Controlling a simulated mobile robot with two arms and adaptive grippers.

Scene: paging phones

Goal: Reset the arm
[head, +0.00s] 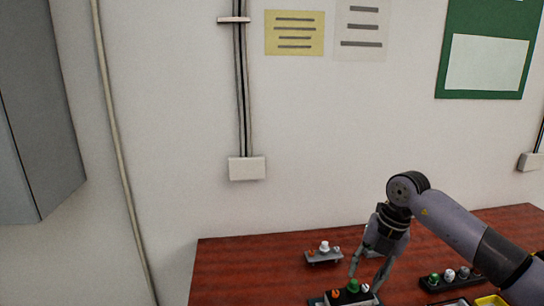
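My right arm comes in from the right over the red-brown table (240,262). My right gripper (367,279) points down with its two fingers spread apart and nothing visible between them. It is above and close to a dark block (345,299) that bears orange, green and white pieces. Whether a fingertip touches the block or its pieces I cannot tell. The block is cut off by the bottom edge of the view. My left gripper is not in view.
A grey stand (324,258) with a white knob sits left of the gripper. Another dark block (450,282) with green and pale pieces lies to the right, near a yellow item (490,300). The table's left part is clear. A wall stands behind, with a grey cabinet (45,110) at left.

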